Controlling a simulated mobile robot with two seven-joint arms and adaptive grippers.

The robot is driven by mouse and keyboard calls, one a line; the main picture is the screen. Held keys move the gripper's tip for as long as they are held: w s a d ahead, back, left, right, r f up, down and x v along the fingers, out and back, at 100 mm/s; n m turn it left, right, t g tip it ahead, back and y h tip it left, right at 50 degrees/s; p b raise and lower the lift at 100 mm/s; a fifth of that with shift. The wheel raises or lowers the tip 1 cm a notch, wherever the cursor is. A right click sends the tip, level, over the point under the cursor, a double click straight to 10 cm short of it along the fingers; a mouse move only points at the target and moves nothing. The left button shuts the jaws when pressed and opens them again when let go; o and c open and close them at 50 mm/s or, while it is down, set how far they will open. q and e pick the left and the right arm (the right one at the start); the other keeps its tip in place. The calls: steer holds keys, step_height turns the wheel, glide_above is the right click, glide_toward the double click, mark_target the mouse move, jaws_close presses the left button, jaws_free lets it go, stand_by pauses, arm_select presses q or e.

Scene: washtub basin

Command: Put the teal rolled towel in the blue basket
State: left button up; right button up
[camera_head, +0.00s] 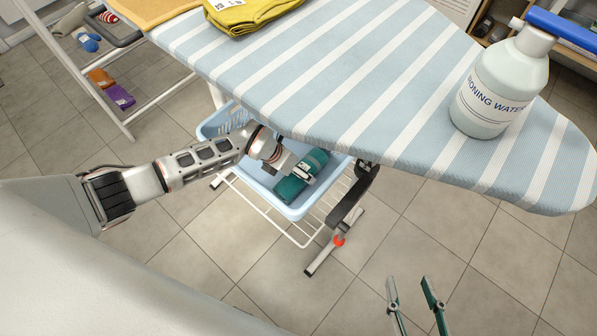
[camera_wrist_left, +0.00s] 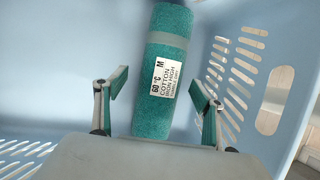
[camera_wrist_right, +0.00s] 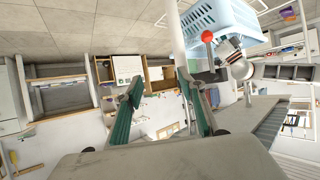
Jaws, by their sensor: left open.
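The teal rolled towel (camera_head: 313,163) lies inside the blue basket (camera_head: 270,194) under the ironing board. In the left wrist view the towel (camera_wrist_left: 168,112) has a white care label and a pale band, and the light blue basket wall (camera_wrist_left: 265,40) surrounds it. My left gripper (camera_wrist_left: 158,84) is open, one finger on each side of the towel, with gaps visible between fingers and towel. In the head view my left gripper (camera_head: 302,172) partly hides the towel. My right gripper (camera_head: 409,281) is open and empty at the bottom right, away from the basket.
The ironing board (camera_head: 330,60) overhangs the basket's back side. A water bottle (camera_head: 500,85) and a yellow folded cloth (camera_head: 250,14) stand on it. A white wire rack (camera_head: 262,212) is under the basket. A side shelf (camera_head: 105,75) holds small items. Floor in front is clear.

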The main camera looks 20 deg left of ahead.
arm_select(q)
steer(key=v, duration=0.2)
steer(key=p+v, duration=0.1)
steer(key=v, duration=0.1)
steer(key=w+p+v, duration=0.1)
steer(key=v, duration=0.1)
steer(key=shift+r, duration=0.65)
steer(key=p+v, duration=0.1)
steer(key=v, duration=0.2)
steer(key=shift+s+a+p, duration=0.1)
steer(key=shift+s+p, duration=0.25)
steer(key=shift+s+a+r, duration=0.15)
steer(key=shift+s, duration=0.15)
arm_select(e)
steer(key=s+d+f+n+g+h, duration=0.1)
steer(key=s+d+f, duration=0.1)
steer(key=d+f, duration=0.1)
steer(key=shift+s+d+f+g, duration=0.3)
steer(key=shift+s+d+f, duration=0.1)
steer(key=shift+d, duration=0.35)
steer(key=shift+w+r, duration=0.1)
steer(key=shift+r, duration=0.05)
